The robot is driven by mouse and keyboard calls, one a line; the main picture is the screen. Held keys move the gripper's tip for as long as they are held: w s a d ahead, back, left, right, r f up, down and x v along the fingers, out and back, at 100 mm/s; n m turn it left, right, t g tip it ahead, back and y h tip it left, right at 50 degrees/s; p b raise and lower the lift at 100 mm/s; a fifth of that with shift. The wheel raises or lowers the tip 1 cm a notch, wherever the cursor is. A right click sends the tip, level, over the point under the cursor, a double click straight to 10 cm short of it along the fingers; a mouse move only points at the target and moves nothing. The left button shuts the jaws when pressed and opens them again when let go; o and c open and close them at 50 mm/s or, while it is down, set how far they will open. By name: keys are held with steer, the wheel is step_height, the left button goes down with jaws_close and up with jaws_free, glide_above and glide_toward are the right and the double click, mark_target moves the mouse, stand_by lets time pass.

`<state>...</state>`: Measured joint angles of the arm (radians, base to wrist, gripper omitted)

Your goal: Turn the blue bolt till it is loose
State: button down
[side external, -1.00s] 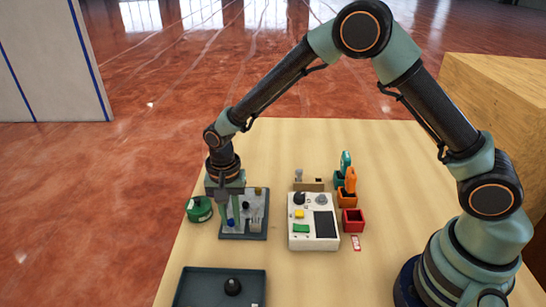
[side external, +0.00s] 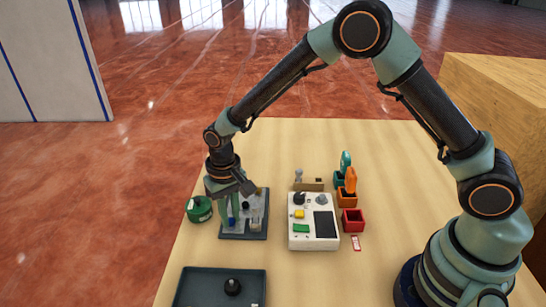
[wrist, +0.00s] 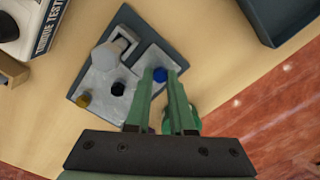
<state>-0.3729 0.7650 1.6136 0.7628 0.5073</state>
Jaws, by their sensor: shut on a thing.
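The blue bolt (wrist: 160,74) sits on a light grey plate on the dark base (side external: 243,237). In the side external view the blue bolt (side external: 231,222) shows low beside the fingers. My gripper (wrist: 161,80) points down over the plate, its two green fingers shut on the blue bolt, one on each side of its head. Whether the bolt has risen from its hole cannot be told.
A green round container (side external: 199,210) is close at the left. A white tester box (side external: 313,243) stands at the right, a dark tray (side external: 205,288) in front.

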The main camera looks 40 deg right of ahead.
steer(key=n, duration=0.5)
steer(key=shift+n, duration=0.3)
steer(key=n, duration=0.5)
steer(key=shift+n, duration=0.3)
steer(key=n, duration=1)
steer(key=shift+n, duration=0.4)
steer(key=c, duration=0.8)
jaws_free()
steer(key=shift+r, duration=0.15)
